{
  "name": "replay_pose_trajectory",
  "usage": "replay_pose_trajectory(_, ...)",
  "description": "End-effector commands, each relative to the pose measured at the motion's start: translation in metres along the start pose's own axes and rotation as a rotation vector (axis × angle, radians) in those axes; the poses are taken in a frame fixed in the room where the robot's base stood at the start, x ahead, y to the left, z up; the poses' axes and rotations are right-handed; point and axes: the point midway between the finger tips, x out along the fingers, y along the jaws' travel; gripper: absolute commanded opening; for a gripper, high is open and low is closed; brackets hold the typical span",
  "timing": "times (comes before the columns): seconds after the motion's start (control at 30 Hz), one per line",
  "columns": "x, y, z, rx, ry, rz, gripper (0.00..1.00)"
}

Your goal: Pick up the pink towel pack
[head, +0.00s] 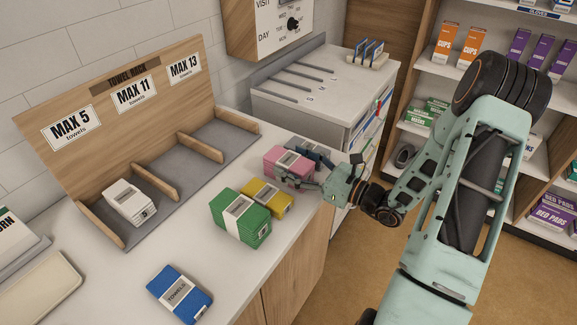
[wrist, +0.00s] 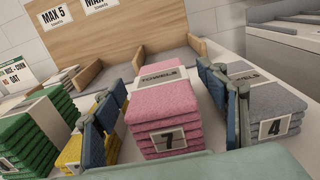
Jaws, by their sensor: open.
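The pink towel pack (head: 289,166) lies on the counter near its right edge in the head view. In the wrist view the pink towel pack (wrist: 165,120) is a folded stack with a paper band and a label reading 7. My gripper (head: 312,172) is at the pack in the head view. In the wrist view my gripper (wrist: 163,105) is open, with one finger on each side of the pink pack. The right finger lies between the pink pack and the grey pack. Whether the fingers touch the pack I cannot tell.
A grey pack (wrist: 268,115) labelled 4 stands close on the right. A yellow pack (head: 267,198) and a green pack (head: 240,217) stand on the left. A blue pack (head: 179,294) lies nearer. The wooden towel rack (head: 125,85) holds a white pack (head: 129,201).

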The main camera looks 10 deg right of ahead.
Motion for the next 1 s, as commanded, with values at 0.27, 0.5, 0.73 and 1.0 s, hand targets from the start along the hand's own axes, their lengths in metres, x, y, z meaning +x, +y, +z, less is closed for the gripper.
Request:
replay_pose_trajectory(0.27,0.020,0.000,-0.001,0.001,0.001,-0.001,0.67)
replay_pose_trajectory(0.5,0.020,0.000,-0.001,0.001,0.001,-0.001,0.57)
replay_pose_trajectory(0.73,0.020,0.000,-0.001,0.001,0.001,-0.001,0.31)
replay_pose_trajectory(1.0,0.020,0.000,0.000,0.000,-0.001,0.000,0.15)
